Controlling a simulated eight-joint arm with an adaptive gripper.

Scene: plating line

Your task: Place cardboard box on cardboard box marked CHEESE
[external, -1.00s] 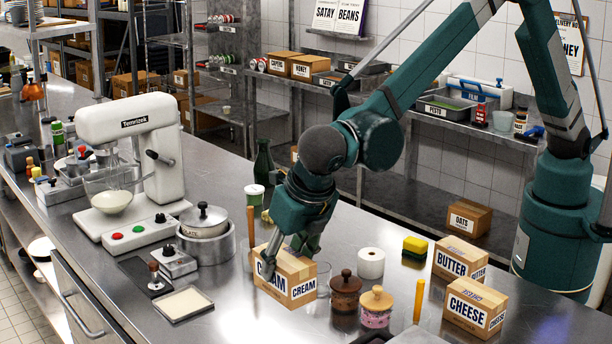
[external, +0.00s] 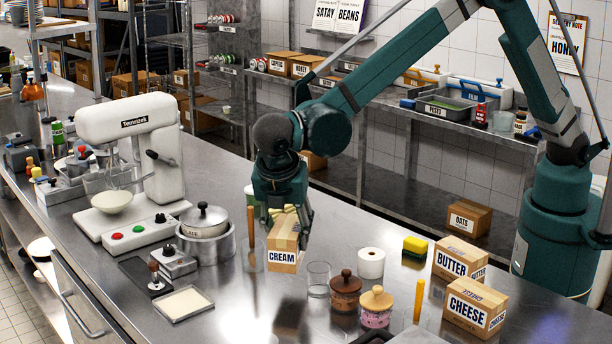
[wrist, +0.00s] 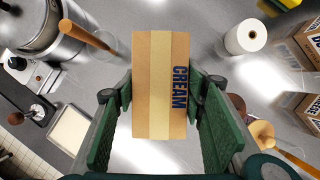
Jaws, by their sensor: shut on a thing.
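My gripper (external: 286,222) is shut on a cardboard box marked CREAM (external: 283,257) and holds it above the steel counter. In the wrist view the CREAM box (wrist: 160,85) sits between the two green fingers of my gripper (wrist: 160,110). The cardboard box marked CHEESE (external: 474,308) rests on the counter at the lower right, well to the right of my gripper. It shows partly at the right edge of the wrist view (wrist: 302,118). Its visible top is bare.
A BUTTER box (external: 458,262) stands just behind the CHEESE box. Between my gripper and CHEESE stand a clear glass (external: 318,279), a brown jar (external: 345,293), a wooden-lidded jar (external: 376,308), a white roll (external: 370,263) and an orange-handled tool (external: 419,299). A mixer (external: 128,160) stands left.

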